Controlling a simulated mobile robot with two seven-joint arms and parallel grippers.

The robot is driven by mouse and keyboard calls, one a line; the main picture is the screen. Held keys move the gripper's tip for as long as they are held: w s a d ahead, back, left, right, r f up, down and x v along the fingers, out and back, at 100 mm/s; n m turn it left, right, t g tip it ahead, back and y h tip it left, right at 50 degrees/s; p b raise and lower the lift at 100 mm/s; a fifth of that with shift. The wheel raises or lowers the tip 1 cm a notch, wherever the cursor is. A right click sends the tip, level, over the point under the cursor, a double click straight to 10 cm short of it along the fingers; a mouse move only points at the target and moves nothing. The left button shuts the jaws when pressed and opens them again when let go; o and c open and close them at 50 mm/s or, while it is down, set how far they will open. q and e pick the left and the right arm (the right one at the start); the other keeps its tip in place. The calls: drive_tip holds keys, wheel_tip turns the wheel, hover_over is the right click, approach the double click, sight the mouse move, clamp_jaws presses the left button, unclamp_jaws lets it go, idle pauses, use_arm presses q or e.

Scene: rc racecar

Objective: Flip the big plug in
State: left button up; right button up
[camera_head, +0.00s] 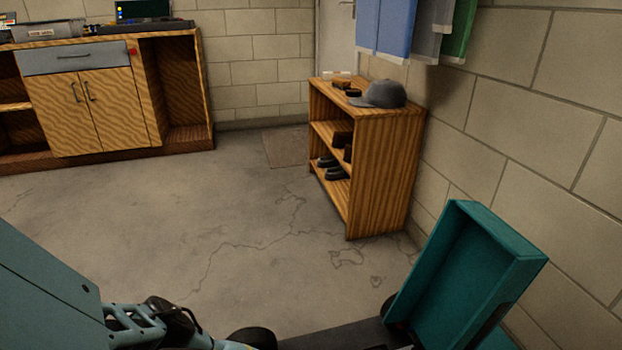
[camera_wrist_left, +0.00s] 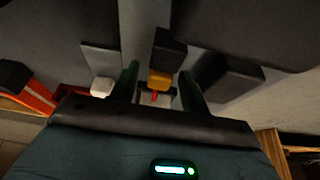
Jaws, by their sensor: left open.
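In the left wrist view, my left gripper (camera_wrist_left: 158,72) has two dark green fingers standing apart. A small yellow-orange block (camera_wrist_left: 160,79) shows between them, with a red bit (camera_wrist_left: 154,97) at its near side and a dark block (camera_wrist_left: 168,50) beyond it. I cannot tell whether this is the big plug, or whether either finger touches it. A white block (camera_wrist_left: 103,87) lies left of the fingers. In the head view no plug can be made out, and neither gripper's fingertips show clearly. My right gripper is not seen.
A wooden shelf (camera_head: 385,170) with a grey cap (camera_head: 380,94) and shoes stands by the right wall. A wooden workbench (camera_head: 100,105) stands at the back left. The cracked floor (camera_head: 240,215) between them is clear. Towels (camera_head: 385,28) hang above the shelf.

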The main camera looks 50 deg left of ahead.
use_arm(q)
drive_tip(key=p+v, duration=0.4)
drive_tip(key=v, duration=0.3)
drive_tip(key=shift+p, duration=0.3)
drive_tip(key=shift+s+r, duration=0.15)
drive_tip(key=shift+r, duration=0.25)
